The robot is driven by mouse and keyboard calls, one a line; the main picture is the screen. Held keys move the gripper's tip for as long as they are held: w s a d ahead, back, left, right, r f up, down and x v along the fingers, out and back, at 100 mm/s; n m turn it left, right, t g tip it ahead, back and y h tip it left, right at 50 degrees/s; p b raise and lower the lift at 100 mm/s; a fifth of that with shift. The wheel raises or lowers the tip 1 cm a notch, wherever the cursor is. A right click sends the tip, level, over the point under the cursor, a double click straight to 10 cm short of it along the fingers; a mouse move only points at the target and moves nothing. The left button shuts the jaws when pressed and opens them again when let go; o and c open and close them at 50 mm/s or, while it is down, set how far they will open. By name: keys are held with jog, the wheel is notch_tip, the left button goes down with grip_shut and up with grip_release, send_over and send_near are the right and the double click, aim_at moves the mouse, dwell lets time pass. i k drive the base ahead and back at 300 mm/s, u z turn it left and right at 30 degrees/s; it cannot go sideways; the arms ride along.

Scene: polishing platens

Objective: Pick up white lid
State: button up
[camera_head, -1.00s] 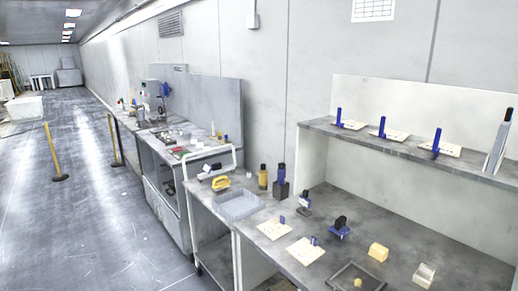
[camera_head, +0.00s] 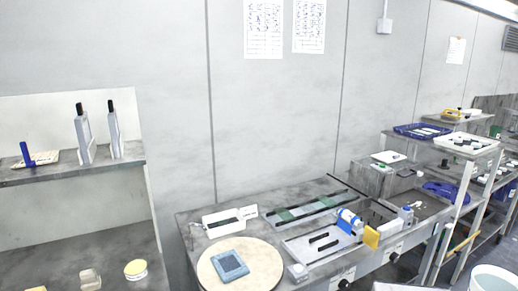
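I cannot pick out a white lid for certain. A small round jar (camera_head: 135,269) with a pale yellow top stands on the bench at the lower left. A blue and white bottle (camera_head: 349,221) lies tilted on the middle bench, near a yellow block (camera_head: 371,238). A small whitish box (camera_head: 298,272) sits at the bench's front edge. A white round container (camera_head: 494,279) is cut off at the lower right corner. My gripper is not in view.
A round cream platen (camera_head: 263,263) carries a blue square block (camera_head: 230,265). A white holder (camera_head: 224,223) and long metal trays (camera_head: 302,212) lie behind. Shelving at right holds a white tray (camera_head: 467,146) and a blue tray (camera_head: 422,131). An upper shelf (camera_head: 60,171) overhangs the left bench.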

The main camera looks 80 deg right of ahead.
aim_at(387, 157)
jog(key=u, duration=0.2)
jog(key=k, duration=0.6)
jog(key=z, duration=2.85)
jog(key=k, duration=0.25)
jog(key=z, duration=1.7)
